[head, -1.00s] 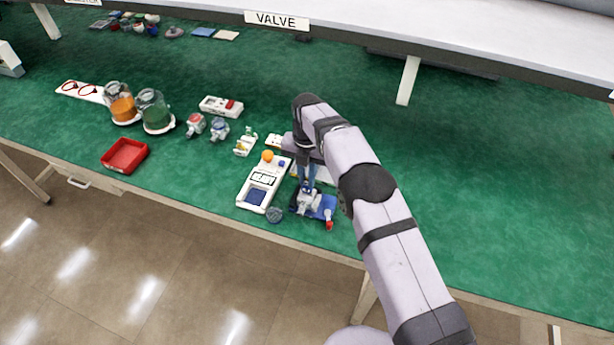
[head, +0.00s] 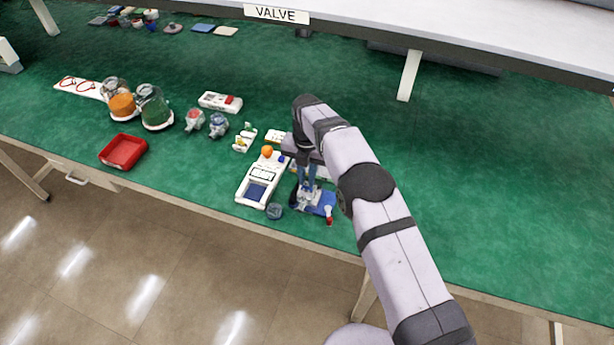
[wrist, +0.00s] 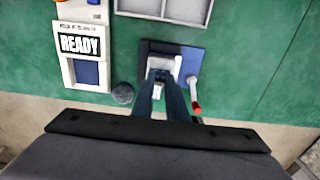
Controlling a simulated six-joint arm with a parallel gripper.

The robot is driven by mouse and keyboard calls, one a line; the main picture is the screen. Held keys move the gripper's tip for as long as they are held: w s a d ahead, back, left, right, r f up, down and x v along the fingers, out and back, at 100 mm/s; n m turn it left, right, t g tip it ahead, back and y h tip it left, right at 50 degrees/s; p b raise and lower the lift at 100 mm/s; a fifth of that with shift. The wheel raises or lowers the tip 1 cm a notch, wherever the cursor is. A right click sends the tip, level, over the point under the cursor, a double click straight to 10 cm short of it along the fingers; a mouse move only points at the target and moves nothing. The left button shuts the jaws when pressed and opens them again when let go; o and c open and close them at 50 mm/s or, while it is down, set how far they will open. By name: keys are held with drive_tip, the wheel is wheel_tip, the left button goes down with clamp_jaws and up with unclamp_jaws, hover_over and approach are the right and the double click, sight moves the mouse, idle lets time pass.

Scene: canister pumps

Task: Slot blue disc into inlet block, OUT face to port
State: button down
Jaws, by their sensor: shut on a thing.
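My gripper (wrist: 162,105) is shut over the inlet block (wrist: 188,62), a blue base with a grey-white body, near the front edge of the bench. In the head view my gripper (head: 306,182) is low over the same block (head: 325,200). What the fingers hold is small and mostly hidden; a pale piece shows between the tips, and I cannot tell if it is the blue disc. The port and any OUT marking cannot be made out. A lever with a red tip (wrist: 196,106) sticks out at the block's right side.
A white device with a READY screen (wrist: 80,45) stands left of the block. A small dark round part (wrist: 122,93) lies between them. A grey-white tray (wrist: 185,10) is behind. A red tray (head: 123,151) and two jars are farther left. The bench at right is clear.

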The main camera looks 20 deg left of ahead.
drive_tip(key=shift+f+b, duration=0.8)
drive_tip(key=shift+f, duration=0.35)
drive_tip(key=c, duration=1.7)
unclamp_jaws()
drive_tip(key=shift+o, duration=0.2)
drive_tip(key=shift+r, duration=0.1)
drive_tip(key=shift+r+b, duration=1.1)
drive_tip(key=shift+r, duration=2.55)
